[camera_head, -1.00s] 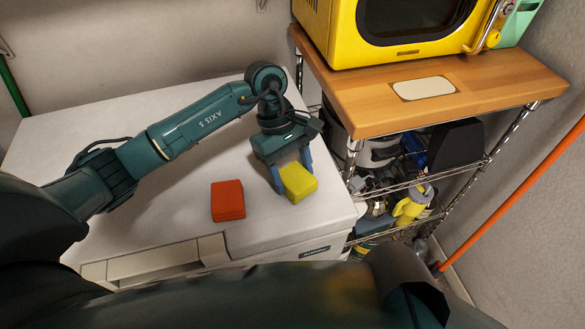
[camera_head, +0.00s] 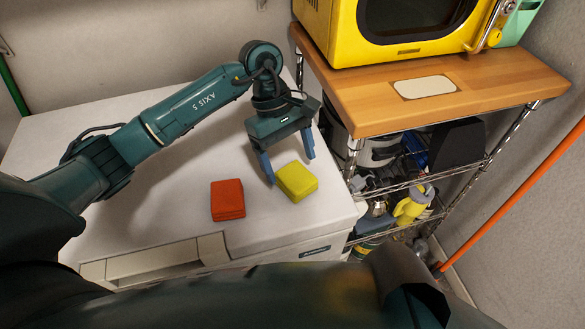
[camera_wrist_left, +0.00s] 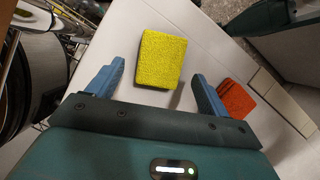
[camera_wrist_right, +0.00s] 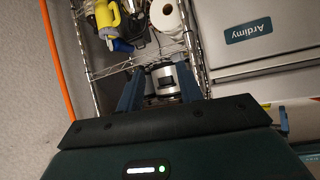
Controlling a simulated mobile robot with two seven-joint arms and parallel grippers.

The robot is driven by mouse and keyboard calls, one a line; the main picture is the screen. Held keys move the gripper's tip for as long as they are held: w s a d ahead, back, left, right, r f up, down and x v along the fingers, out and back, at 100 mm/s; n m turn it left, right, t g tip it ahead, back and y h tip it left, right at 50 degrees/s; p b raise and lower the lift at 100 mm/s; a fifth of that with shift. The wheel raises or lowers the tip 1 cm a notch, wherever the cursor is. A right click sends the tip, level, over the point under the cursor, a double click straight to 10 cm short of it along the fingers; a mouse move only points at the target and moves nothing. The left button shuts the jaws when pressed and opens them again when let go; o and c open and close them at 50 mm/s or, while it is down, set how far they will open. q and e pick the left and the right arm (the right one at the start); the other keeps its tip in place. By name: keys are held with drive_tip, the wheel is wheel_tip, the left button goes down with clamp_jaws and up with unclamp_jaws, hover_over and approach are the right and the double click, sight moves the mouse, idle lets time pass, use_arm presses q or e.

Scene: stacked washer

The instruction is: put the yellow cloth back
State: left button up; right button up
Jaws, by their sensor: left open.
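The yellow cloth (camera_head: 297,183), a folded block, lies flat on the white washer top (camera_head: 190,235) near its right front corner. My left gripper (camera_head: 290,169) is open, its fingers spread wide just behind and above the cloth. In the left wrist view the cloth (camera_wrist_left: 162,58) lies beyond and between the two fingertips, with neither finger seen closed on it. A folded red cloth (camera_head: 228,200) lies to its left on the same top and shows in the left wrist view (camera_wrist_left: 236,99). My right gripper (camera_wrist_right: 158,84) has its fingers apart with nothing held between them.
A wire shelf (camera_head: 400,180) with a wooden top (camera_head: 490,92) and a yellow microwave (camera_head: 345,35) stands right of the washer. Its lower shelves hold several items, including a yellow jug (camera_head: 412,205). The washer top behind the red cloth is clear.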

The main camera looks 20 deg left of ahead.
use_arm(q)
drive_tip(key=b+v, duration=0.1)
drive_tip(key=v, duration=0.8)
use_arm(e)
drive_tip(key=shift+w+a, duration=0.1)
drive_tip(key=shift+a, duration=0.15)
use_arm(q)
drive_tip(key=shift+f, duration=0.1)
